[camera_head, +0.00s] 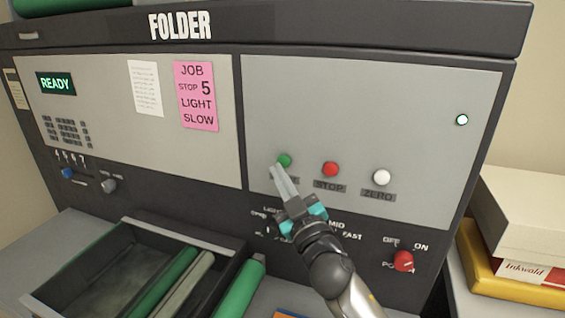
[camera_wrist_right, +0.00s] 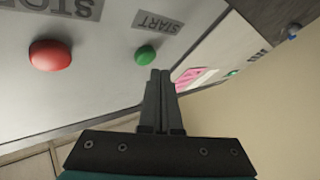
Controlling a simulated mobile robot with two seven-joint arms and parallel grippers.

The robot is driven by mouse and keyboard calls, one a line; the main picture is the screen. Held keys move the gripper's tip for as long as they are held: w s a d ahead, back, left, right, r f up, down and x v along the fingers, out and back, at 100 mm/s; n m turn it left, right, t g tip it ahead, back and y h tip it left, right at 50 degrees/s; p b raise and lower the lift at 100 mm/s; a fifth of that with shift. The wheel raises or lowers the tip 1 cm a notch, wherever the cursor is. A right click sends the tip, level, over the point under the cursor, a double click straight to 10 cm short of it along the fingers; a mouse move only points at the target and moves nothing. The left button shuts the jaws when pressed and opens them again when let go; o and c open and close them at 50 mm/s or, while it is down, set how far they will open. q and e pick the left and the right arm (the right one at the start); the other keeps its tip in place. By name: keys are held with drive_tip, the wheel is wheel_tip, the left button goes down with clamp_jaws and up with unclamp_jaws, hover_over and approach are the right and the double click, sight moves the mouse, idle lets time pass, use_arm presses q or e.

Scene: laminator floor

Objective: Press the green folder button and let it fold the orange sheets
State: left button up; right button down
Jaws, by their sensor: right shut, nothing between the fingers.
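The green button (camera_head: 284,160) is on the right grey panel of the folder (camera_head: 350,95), left of the red STOP button (camera_head: 330,169) and the white ZERO button (camera_head: 381,177). My right gripper (camera_head: 277,172) is shut and empty, its fingertips just below the green button in the head view. In the right wrist view the green button (camera_wrist_right: 145,54) shows beside the fingertips (camera_wrist_right: 160,74), with a START label by it. I cannot tell whether they touch. The display (camera_head: 56,84) reads READY. A bit of orange (camera_head: 290,315) shows at the bottom edge; I cannot tell whether it is the sheets. My left gripper is not in view.
A red power knob (camera_head: 403,261) is at the lower right of the panel. A dark tray with green and beige rollers (camera_head: 187,285) juts out at lower left. Boxes (camera_head: 525,215) stand at right. A pink job note (camera_head: 196,97) reads stop 5, light, slow.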

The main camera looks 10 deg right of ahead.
drive_tip(key=shift+w, duration=0.1)
idle(0.7)
drive_tip(key=shift+w+d, duration=0.2)
drive_tip(key=shift+w, duration=0.05)
